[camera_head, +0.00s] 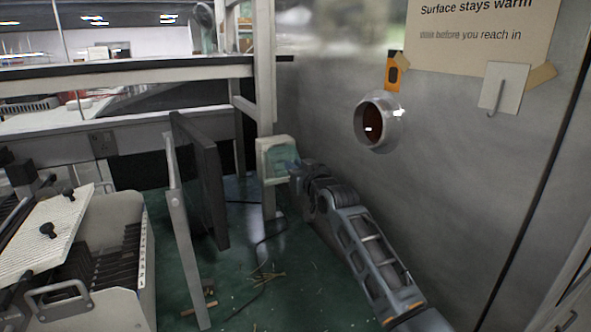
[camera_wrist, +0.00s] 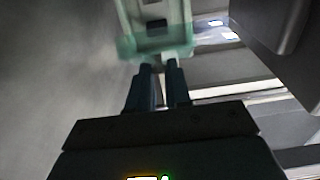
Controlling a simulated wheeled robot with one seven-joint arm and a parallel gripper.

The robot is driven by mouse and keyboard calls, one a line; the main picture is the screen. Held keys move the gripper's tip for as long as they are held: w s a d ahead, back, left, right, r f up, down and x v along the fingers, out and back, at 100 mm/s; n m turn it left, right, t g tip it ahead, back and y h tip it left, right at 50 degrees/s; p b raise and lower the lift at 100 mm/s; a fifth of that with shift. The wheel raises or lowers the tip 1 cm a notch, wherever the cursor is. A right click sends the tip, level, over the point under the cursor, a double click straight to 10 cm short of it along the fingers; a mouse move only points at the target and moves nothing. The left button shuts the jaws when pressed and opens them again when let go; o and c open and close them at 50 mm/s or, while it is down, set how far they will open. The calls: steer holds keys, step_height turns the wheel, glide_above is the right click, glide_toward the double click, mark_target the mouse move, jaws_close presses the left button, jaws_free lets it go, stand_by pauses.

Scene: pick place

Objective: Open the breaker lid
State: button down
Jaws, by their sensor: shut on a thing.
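The breaker (camera_head: 262,162) is a small pale box on the upright post in the middle of the head view, with a greenish see-through lid (camera_head: 281,158). My gripper (camera_head: 297,172) is at the lid's right side, at the end of my arm. In the wrist view, the two dark fingers (camera_wrist: 161,68) are close together and meet the lower edge of the greenish lid (camera_wrist: 128,47). My gripper is shut on the lid there. How far the lid stands from the box is hard to tell.
A grey wall with a round metal port (camera_head: 393,113) and a hook plate (camera_head: 502,87) stands at the right. A dark panel (camera_head: 208,180) stands left of the post. A crate of dark plates (camera_head: 105,265) is at the lower left. Debris lies on the green floor (camera_head: 290,300).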

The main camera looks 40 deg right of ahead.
steer(key=r, duration=0.5)
steer(key=shift+w, duration=0.25)
steer(key=c, duration=1.1)
jaws_free()
steer(key=shift+f, duration=0.15)
steer(key=b+v, duration=0.1)
steer(key=v, duration=0.6)
steer(key=shift+s, duration=0.4)
steer(key=shift+a+f, duration=0.1)
steer(key=shift+f, duration=0.05)
